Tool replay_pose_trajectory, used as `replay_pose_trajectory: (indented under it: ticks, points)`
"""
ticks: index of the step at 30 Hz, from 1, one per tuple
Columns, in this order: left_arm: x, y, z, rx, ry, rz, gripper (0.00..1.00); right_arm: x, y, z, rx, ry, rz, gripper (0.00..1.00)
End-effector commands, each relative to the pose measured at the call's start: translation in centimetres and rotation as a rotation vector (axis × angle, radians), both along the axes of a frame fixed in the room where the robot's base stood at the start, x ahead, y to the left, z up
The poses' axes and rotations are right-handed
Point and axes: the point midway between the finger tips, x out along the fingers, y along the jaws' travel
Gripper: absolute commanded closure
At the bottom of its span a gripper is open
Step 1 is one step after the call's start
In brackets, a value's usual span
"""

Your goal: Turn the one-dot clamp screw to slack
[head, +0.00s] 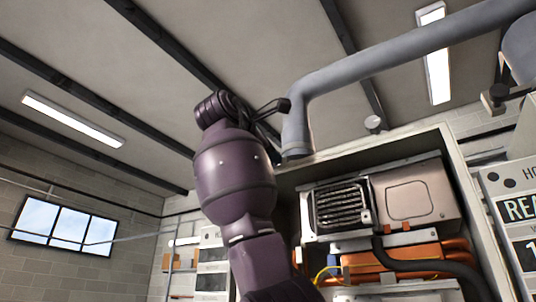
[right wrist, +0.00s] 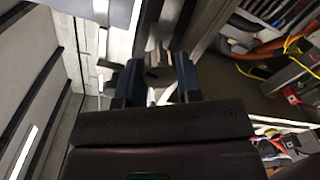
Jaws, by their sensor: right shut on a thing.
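My right gripper (head: 281,105) is raised beside the bend of the grey flue pipe (head: 392,63) in the head view. In the right wrist view its two dark fingers (right wrist: 158,76) are shut on a grey, round-ended piece (right wrist: 158,73), which looks like a clamp screw. No dot marks can be read on it, so I cannot tell which screw it is. A collar (head: 296,150) circles the pipe's lower end above the open heater cabinet. My arm and gripper hide part of this area. My left gripper is not in view.
The open cabinet (head: 455,180) holds a metal heater unit (head: 415,193), orange parts (head: 370,260) and a black hose (head: 440,267). A sign panel (head: 512,215) stands at the right. Open room lies left of my arm, toward the window (head: 62,226).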

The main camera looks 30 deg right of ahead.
Motion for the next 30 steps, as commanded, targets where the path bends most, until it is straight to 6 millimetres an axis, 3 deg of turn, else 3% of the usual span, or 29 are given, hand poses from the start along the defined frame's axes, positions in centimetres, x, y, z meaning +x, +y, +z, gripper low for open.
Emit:
replay_pose_trajectory:
  ticks: [14,15,20,30]
  points:
    - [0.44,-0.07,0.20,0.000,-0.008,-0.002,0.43,0.01,0.01,-0.03,-0.006,0.016,0.000,0.91]
    - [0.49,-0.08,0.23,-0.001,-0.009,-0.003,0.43,0.01,0.01,-0.03,-0.006,0.016,0.000,0.66]
    - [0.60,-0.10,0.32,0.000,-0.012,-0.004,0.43,0.01,0.01,-0.03,-0.005,0.015,0.000,0.42]
    - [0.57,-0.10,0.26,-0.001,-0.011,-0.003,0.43,-0.10,0.35,-0.01,-0.007,0.015,0.001,0.42]
